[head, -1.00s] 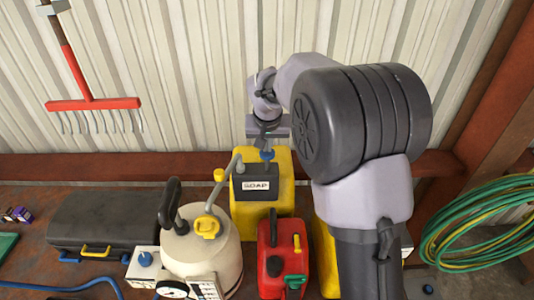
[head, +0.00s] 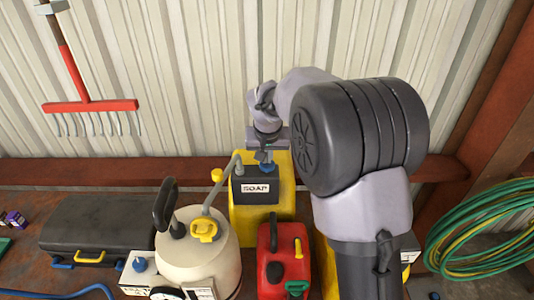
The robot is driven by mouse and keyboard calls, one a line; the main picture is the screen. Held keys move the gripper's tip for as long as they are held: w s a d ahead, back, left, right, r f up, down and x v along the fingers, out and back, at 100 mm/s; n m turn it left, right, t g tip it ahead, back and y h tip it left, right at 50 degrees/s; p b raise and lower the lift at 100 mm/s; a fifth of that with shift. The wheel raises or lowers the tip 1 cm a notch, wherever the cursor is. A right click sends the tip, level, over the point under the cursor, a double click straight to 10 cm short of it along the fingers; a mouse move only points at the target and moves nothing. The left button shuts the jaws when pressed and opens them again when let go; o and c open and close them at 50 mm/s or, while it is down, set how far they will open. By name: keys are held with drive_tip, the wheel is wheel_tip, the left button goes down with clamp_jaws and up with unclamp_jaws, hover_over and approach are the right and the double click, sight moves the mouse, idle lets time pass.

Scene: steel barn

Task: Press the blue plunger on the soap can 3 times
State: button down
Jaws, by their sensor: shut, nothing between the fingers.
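The soap can (head: 260,214) is a yellow can with a dark panel labelled SOAP, standing upright by the back wall. The blue plunger (head: 268,168) sits on the can's top, just behind the label, and only a little of it shows. My gripper (head: 267,158) is shut and empty, pointing down right over the plunger. Its tips appear to touch the plunger, and they hide part of it.
A cream sprayer (head: 190,256) with a dark handle and grey hose stands in front left. A red can (head: 270,270) stands close in front. A black toolbox (head: 95,222) lies left, and a green hose coil (head: 485,225) hangs right.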

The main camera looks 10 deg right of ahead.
wheel_tip(320, 180, up, 6)
drive_tip(key=p, duration=0.4)
drive_tip(key=shift+f, duration=0.25)
drive_tip(key=shift+f+b, duration=2.6)
drive_tip(key=shift+f, duration=0.25)
drive_tip(key=shift+r, duration=0.1)
wheel_tip(320, 180, up, 6)
drive_tip(key=p, duration=0.4)
drive_tip(key=shift+f, duration=0.25)
